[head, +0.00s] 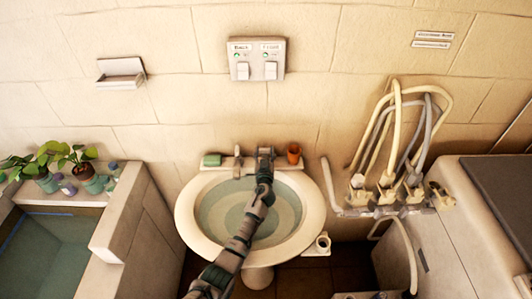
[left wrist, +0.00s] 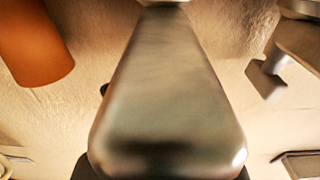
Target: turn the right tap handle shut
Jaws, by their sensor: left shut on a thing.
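The washbasin (head: 309,222) stands against the tiled wall with water in its bowl. The left tap (head: 238,160) shows on its back ledge. My left gripper (head: 265,155) reaches across the bowl to the right tap's place, between the left tap and the orange cup, and hides most of that tap. In the left wrist view a blurred, tapered metal piece, the right tap handle (left wrist: 168,90), fills the middle. My left gripper is shut on it; its fingers barely show at the lower edge. How far the handle is turned cannot be told. My right gripper is not in view.
An orange cup (head: 293,153) stands close right of my gripper; it also shows in the left wrist view (left wrist: 35,45). A green soap-like block (head: 212,160) lies at the ledge's left. Hoses and valves (head: 388,190) crowd the right; potted plants (head: 85,172) stand left.

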